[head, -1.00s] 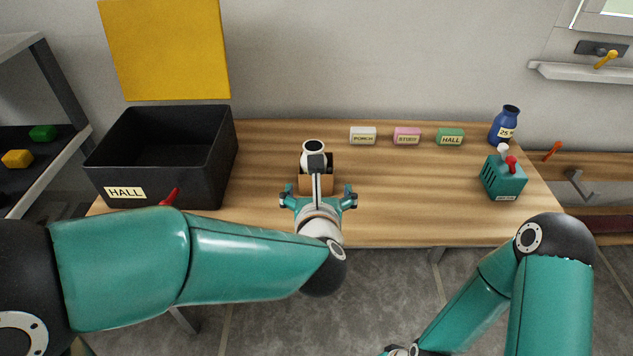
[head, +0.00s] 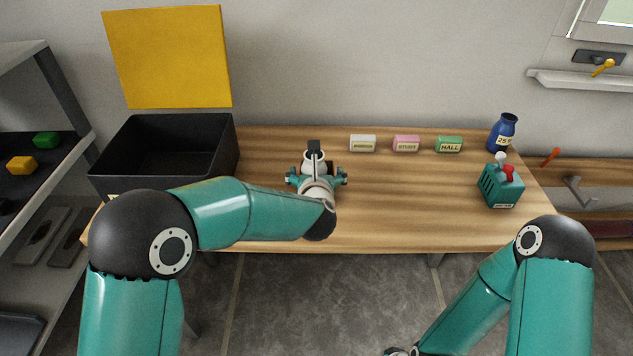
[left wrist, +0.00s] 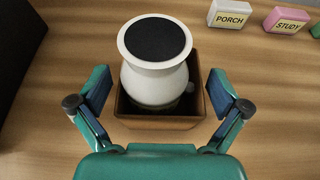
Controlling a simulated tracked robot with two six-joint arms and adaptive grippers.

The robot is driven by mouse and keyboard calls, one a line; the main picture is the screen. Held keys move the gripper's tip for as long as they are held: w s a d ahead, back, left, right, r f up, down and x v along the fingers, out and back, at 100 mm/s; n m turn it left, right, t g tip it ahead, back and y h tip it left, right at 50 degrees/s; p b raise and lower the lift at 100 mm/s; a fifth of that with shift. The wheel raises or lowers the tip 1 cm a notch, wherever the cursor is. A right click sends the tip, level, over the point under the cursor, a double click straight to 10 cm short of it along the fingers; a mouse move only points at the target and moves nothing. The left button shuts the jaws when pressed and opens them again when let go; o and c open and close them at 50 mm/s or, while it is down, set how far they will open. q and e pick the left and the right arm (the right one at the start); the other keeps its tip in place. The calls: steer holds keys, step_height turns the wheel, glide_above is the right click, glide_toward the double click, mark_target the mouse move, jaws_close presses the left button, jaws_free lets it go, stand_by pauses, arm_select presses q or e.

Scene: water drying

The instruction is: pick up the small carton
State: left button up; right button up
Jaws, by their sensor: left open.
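The small carton (left wrist: 160,123) is a brown open-topped box on the wooden table. A white jar (left wrist: 158,88) with a dark round top stands in it and rises above its rim. In the head view my left gripper (head: 316,179) covers most of the carton and jar. In the left wrist view my left gripper (left wrist: 160,92) is open, with one finger on each side of the carton and a gap at each side. My right arm (head: 545,290) hangs at the lower right, and its fingers are out of view.
A black bin (head: 205,163) stands on the table's left. White (head: 362,143), pink (head: 406,143) and green (head: 449,144) label blocks line the back. A blue jar (head: 502,134) and a teal box with levers (head: 501,186) are at the right. The table's middle right is clear.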

arm_select(q)
steer(key=shift+w+f, duration=0.2)
steer(key=shift+w, duration=0.15)
steer(key=shift+c, duration=0.3)
steer(key=shift+r, duration=0.1)
steer(key=c, duration=0.9)
steer(key=shift+c, duration=0.2)
step_height(320, 180, up, 20)
steer(key=p, duration=0.4)
steer(key=shift+p, duration=0.35)
step_height(320, 180, down, 19)
steer(key=b, duration=1.8)
steer(key=shift+b, duration=0.35)
